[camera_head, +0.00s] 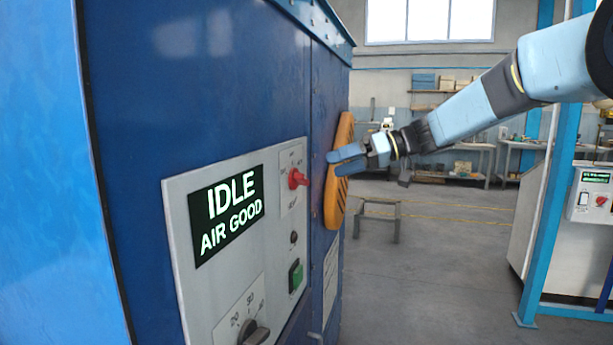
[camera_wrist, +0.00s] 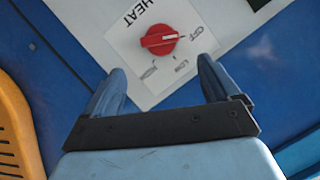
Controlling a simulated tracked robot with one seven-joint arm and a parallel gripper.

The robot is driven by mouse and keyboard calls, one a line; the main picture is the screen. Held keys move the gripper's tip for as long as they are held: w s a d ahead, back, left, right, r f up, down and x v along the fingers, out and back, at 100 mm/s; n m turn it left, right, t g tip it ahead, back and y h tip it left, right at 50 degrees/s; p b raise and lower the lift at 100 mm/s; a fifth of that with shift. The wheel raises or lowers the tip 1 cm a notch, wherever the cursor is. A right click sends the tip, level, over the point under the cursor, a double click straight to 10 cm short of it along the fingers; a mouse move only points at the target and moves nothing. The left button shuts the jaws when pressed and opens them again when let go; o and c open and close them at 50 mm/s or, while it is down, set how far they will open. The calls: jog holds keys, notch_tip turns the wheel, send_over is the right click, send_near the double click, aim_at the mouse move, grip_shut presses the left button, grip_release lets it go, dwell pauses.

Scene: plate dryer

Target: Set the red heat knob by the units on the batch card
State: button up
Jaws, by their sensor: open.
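The red heat knob (camera_head: 297,178) is on the grey control panel (camera_head: 183,215), right of the display. In the wrist view the knob (camera_wrist: 160,39) sits on a plate marked HEAT, with OFF and LOW readable and a third mark blurred. A pale line on the knob points right, roughly toward OFF. My gripper (camera_head: 336,162) is open and empty, to the right of the knob and apart from it. In the wrist view the knob shows beyond and between the fingertips (camera_wrist: 162,66). A white sheet (camera_head: 331,274) on the cabinet is unreadable; I cannot tell whether it is the batch card.
The display (camera_head: 228,215) reads IDLE, AIR GOOD. Below are a black dial (camera_head: 254,333) and a green switch (camera_head: 296,276). An orange slotted part (camera_head: 338,185) stands out from the blue cabinet just behind my gripper. Open floor lies to the right.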

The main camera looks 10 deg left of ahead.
aim_at(306, 177)
jog(key=x, duration=0.9)
jog(key=shift+a, duration=0.1)
jog(key=shift+c, duration=0.2)
jog(key=c, duration=0.9)
